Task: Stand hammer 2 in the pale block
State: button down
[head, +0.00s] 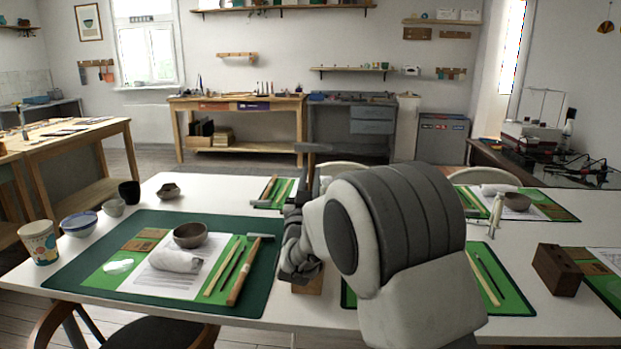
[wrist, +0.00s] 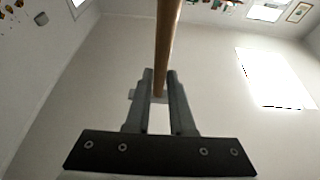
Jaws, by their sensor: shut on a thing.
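My gripper (head: 309,165) points upward above the left-middle of the table in the head view. In the wrist view the fingers (wrist: 160,78) close around the handle (wrist: 167,35), which runs to the top edge. A pale crosspiece shows behind the fingers, perhaps the hammer's head; I cannot tell. A light brown block (head: 308,284) stands on the table below my wrist, partly hidden by it. Its top is hidden. The held hammer is clear of the block.
Another hammer (head: 238,274) lies on the left green mat (head: 75,280), near a bowl (head: 190,235) and a rolled cloth (head: 176,259). A dark brown block (head: 557,270) stands at the right. Cups and bowls line the left edge.

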jog(key=shift+f+b, duration=1.65)
jog(key=c, duration=0.7)
grip_release()
send_near(311, 186)
jog(key=shift+s+f+b, duration=0.1)
jog(key=shift+s+b, duration=0.2)
jog(key=shift+b, duration=0.05)
dwell(0.3)
notch_tip(311, 186, up, 6)
jog(key=p, duration=0.3)
